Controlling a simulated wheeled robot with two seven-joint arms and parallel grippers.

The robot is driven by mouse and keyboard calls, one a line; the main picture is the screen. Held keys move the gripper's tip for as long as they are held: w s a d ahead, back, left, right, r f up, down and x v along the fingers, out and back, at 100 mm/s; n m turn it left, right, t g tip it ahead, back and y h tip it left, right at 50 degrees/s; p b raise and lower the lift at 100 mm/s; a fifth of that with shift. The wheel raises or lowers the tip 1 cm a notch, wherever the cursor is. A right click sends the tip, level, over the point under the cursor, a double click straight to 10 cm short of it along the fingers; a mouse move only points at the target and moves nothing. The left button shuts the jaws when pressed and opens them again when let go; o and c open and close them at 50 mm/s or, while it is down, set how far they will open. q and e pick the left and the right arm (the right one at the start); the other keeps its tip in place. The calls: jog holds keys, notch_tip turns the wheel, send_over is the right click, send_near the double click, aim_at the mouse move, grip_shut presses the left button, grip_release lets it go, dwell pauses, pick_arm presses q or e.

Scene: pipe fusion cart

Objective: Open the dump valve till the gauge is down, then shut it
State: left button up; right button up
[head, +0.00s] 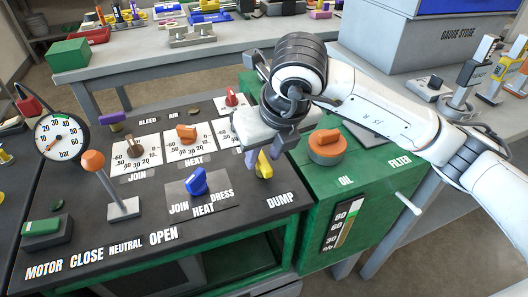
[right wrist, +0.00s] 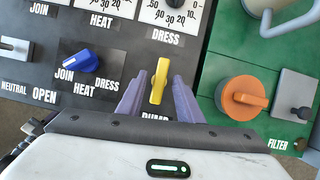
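The yellow dump valve handle (head: 264,168) stands at the right front of the dark panel, by the DUMP label. My right gripper (head: 262,156) is over it with its purple fingers apart. In the right wrist view the yellow handle (right wrist: 160,80) stands between the two fingers (right wrist: 157,98), pointing roughly along them, with a gap on each side. The round pressure gauge (head: 61,136), marked bar, is at the panel's left. Its small needle seems to point to the lower left; the exact reading is hard to tell. My left gripper is not in view.
A blue JOIN/HEAT/DRESS selector (head: 196,183) sits left of the valve. An orange-knobbed lever (head: 93,161) stands further left. Right of it is a green cabinet with an orange OIL cap (head: 326,146). A red knob (head: 232,99) is behind my gripper.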

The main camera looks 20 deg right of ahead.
jog(key=p+v, duration=0.1)
jog(key=v, duration=0.9)
jog(key=shift+r, duration=0.15)
